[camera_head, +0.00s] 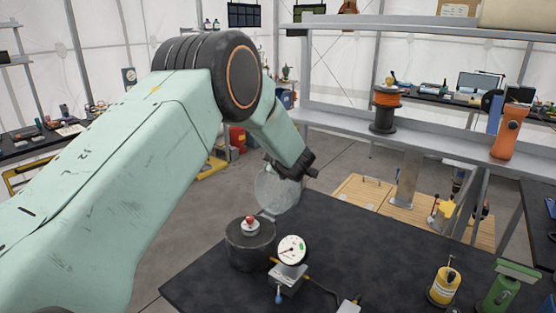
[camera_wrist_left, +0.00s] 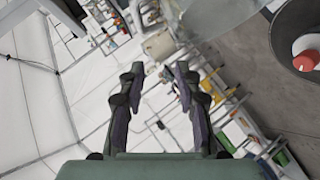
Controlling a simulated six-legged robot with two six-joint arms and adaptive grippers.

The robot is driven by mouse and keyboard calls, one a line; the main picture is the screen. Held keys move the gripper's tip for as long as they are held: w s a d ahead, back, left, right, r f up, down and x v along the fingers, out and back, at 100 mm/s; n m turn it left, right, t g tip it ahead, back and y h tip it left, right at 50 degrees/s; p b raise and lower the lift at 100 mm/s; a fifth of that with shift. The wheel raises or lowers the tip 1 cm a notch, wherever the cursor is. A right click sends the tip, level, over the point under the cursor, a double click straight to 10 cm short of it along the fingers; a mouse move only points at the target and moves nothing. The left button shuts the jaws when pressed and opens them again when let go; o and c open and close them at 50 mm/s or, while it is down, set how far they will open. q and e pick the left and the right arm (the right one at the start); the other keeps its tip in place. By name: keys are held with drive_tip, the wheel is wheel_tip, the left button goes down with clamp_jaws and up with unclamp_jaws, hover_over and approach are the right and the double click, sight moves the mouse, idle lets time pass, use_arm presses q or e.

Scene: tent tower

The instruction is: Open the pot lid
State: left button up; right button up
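The dark round pot (camera_head: 249,252) stands on the black tabletop, with a red-topped white object (camera_head: 250,224) showing at its mouth. The pot's lid (camera_head: 277,190), a pale translucent disc, stands raised and steeply tilted at the pot's back edge. My left gripper (camera_head: 311,171) is just above and right of the lid; contact cannot be told. In the left wrist view, my left gripper (camera_wrist_left: 158,78) has its fingers apart with nothing between them. The lid (camera_wrist_left: 212,18) is at the top, and the pot (camera_wrist_left: 284,38) with the red item is at the right edge. My right gripper is not seen.
A dial gauge (camera_head: 292,250) stands close right of the pot. A yellow canister (camera_head: 444,287) and a green device (camera_head: 502,290) stand at the table's right. A grey shelf (camera_head: 430,140) holds an orange spool (camera_head: 385,108). The table's middle is mostly clear.

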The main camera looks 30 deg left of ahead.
use_arm(q)
drive_tip(key=v, duration=0.9)
drive_tip(key=shift+s+r, duration=0.1)
drive_tip(key=shift+s, duration=0.05)
